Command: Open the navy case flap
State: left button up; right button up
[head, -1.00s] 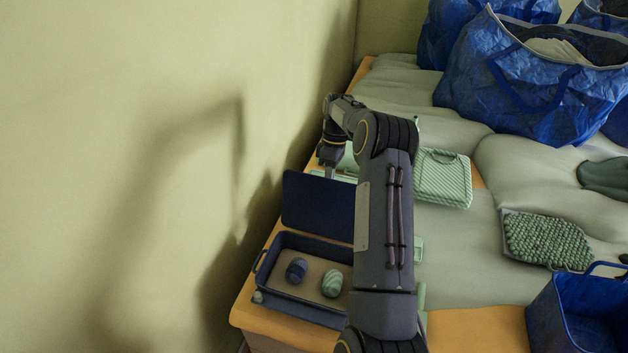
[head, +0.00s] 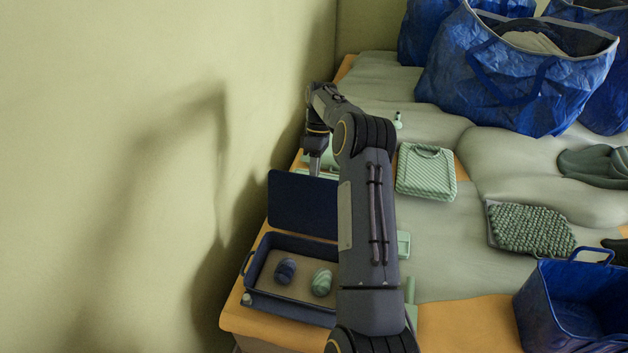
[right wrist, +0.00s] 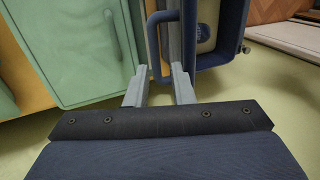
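The navy case (head: 249,300) sits at the lower left on the wooden edge, beside the wall. Its flap (head: 302,203) stands raised at the far side, leaving the inside open to view. A dark blue rolled item (head: 285,271) and a striped green one (head: 322,282) lie inside. My right gripper (head: 316,172) is just behind the flap's top edge, with its tips partly hidden. In the right wrist view its fingers (right wrist: 159,72) are apart, with a navy handle (right wrist: 152,45) just beyond them; contact is unclear. My left gripper is not in view.
A light green case (head: 426,172) and a knitted green piece (head: 530,228) lie on the bedding. Blue bags (head: 510,75) stand at the back and a blue basket (head: 570,305) at lower right. The wall (head: 150,150) is close on the left.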

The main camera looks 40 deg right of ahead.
jog(key=shift+v, duration=2.1)
